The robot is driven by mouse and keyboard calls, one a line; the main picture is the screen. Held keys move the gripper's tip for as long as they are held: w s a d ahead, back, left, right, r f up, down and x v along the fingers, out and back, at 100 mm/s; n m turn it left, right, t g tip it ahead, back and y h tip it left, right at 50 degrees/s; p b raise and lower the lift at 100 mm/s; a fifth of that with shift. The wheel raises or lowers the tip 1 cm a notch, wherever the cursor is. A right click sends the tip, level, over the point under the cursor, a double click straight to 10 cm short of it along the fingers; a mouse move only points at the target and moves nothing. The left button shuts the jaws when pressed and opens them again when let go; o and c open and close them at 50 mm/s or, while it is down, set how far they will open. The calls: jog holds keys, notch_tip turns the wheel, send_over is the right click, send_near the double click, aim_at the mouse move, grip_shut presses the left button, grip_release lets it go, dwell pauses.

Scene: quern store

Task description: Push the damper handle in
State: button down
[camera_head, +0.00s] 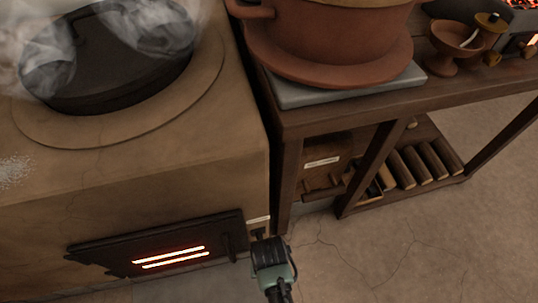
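The clay stove (130,180) fills the left of the view. On its front is a dark iron fire door (160,245) with two glowing slots and an upright handle (229,248) at its right side. A small pale plate (258,221) with a dark part just below it sits by the stove's front right corner; it may belong to the damper, but I cannot tell. My gripper (262,238) is right below this plate, close to the stove front. Its fingertips are small and partly hidden by its own body, so I cannot tell whether they touch anything.
A wooden table (350,107) stands right of the stove, with a large clay pot (330,45) on a grey slab (350,88). A small clay bowl (455,42) is farther right. Several logs (420,165) lie on the lower shelf. The cracked floor (420,240) at right is clear.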

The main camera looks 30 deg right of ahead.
dwell(0.9)
jog(key=shift+w+d, duration=0.3)
jog(key=shift+w, duration=0.6)
jog(key=shift+w+d, duration=0.25)
jog(key=shift+w, duration=0.6)
jog(key=c, duration=0.7)
grip_release()
jog(key=shift+o, duration=0.2)
notch_tip(320, 180, up, 13)
jog(key=p, duration=0.8)
